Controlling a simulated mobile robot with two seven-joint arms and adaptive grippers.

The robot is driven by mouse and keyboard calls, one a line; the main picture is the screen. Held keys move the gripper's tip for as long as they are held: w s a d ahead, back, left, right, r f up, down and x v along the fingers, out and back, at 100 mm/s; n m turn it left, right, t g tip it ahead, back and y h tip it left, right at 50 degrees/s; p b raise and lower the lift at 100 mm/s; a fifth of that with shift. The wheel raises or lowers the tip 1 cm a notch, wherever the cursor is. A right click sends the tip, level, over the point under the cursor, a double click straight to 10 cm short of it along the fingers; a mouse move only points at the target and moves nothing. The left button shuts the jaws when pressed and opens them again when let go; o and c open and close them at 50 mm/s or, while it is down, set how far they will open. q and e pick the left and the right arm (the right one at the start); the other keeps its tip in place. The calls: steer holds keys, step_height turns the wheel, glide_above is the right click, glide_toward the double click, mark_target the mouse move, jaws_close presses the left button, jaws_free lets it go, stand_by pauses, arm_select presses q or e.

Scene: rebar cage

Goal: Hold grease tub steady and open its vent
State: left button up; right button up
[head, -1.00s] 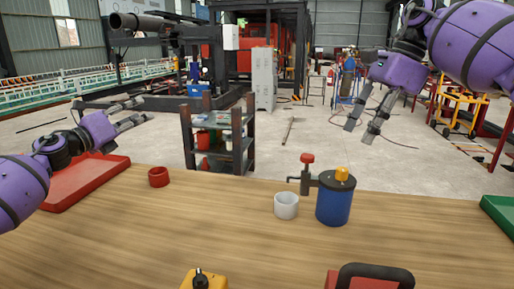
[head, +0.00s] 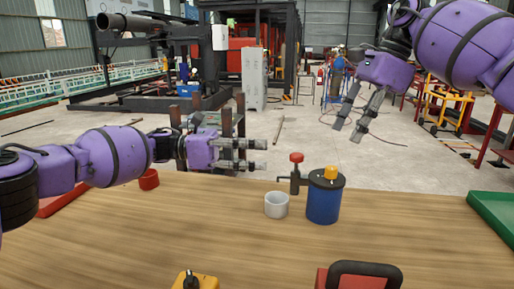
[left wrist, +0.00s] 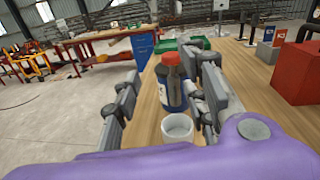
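The blue grease tub (head: 323,205) stands upright on the wooden table, with a dark lid and a yellow-orange cap (head: 330,173). A side pipe with a red knob (head: 296,157) rises at its left. A white cup (head: 276,205) stands left of the tub, near the pipe. My left gripper (head: 262,156) is open and empty, pointing right towards the tub, left of the red knob and apart from it. The left wrist view shows the tub (left wrist: 172,97) beyond the spread fingers. My right gripper (head: 350,130) is open and empty, above and right of the tub.
A red ring-shaped cup (head: 149,179) stands at the table's back left, by a red tray (head: 55,205) partly behind my left arm. A green tray (head: 495,212) is at the right. A yellow item (head: 195,281) and a red box with black handle (head: 360,277) are in front.

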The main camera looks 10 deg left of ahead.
arm_select(q)
steer(key=s+m+g, duration=0.1)
steer(key=m, duration=0.1)
glide_toward(309, 194)
steer(key=a+r, duration=0.1)
steer(key=w+a+r, duration=0.1)
steer(key=shift+w+a+r, duration=0.2)
steer(key=shift+a+r, duration=0.15)
steer(key=d, duration=0.7)
steer(key=shift+d+r, duration=0.2)
jaws_close()
